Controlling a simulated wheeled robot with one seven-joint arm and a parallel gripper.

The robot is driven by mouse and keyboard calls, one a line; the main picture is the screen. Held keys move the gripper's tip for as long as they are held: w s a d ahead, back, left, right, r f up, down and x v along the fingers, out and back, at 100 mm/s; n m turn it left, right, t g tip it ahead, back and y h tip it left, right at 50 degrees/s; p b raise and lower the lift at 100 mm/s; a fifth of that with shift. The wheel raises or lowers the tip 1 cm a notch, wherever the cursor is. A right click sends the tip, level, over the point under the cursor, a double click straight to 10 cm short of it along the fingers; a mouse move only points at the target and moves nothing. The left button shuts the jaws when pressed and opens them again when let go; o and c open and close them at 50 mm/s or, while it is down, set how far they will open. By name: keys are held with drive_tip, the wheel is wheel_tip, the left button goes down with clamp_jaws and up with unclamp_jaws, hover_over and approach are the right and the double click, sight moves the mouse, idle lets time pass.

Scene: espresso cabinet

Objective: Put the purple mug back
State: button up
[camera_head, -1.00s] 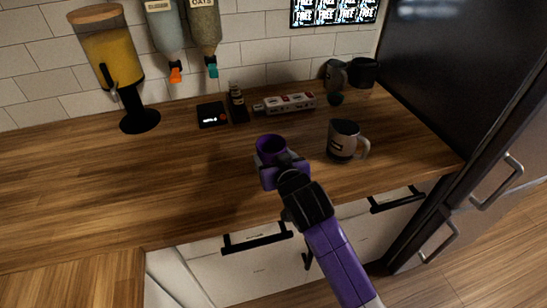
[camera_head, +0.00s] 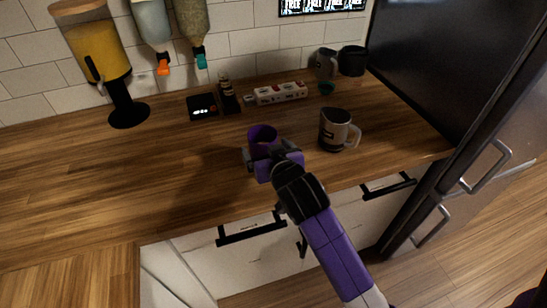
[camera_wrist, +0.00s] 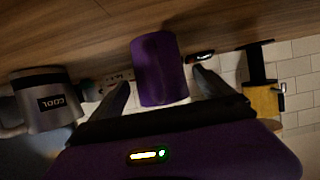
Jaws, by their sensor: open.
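The purple mug (camera_head: 262,136) stands on the wooden counter near its front edge, open end up. My gripper (camera_head: 273,158) is open at the mug's near side, with its fingers spread to either side of it. In the wrist view the mug (camera_wrist: 160,70) is centred ahead of my gripper (camera_wrist: 164,92), between the two fingertips. Gaps show on both sides there. The mug's handle is not visible.
A grey mug (camera_head: 335,130) stands to the right. Behind are a power strip (camera_head: 279,93), a dark bottle (camera_head: 228,97), a black scale (camera_head: 202,106), a yellow dispenser (camera_head: 95,55) and dark mugs (camera_head: 327,65). A dark fridge (camera_head: 455,70) bounds the right. The left counter is clear.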

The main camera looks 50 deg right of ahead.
drive_tip(key=v, duration=1.1)
drive_tip(key=s+a+f+n+t+y, duration=0.1)
drive_tip(key=s+a+f+n+y, duration=0.15)
drive_tip(key=s+a, duration=0.2)
drive_tip(key=s+a+f+n+t+y, duration=0.1)
drive_tip(key=s+a+f+n+y, duration=0.1)
drive_tip(key=s+a+f, duration=0.3)
drive_tip(key=s+a+r+n+t+y, duration=0.1)
drive_tip(key=s+a, duration=0.5)
drive_tip(key=s, duration=0.6)
wheel_tip(320, 180, up, 2)
drive_tip(key=shift+s+a+n+t+y+b, duration=0.3)
drive_tip(key=shift+n+y, duration=0.35)
drive_tip(key=shift+y, duration=0.4)
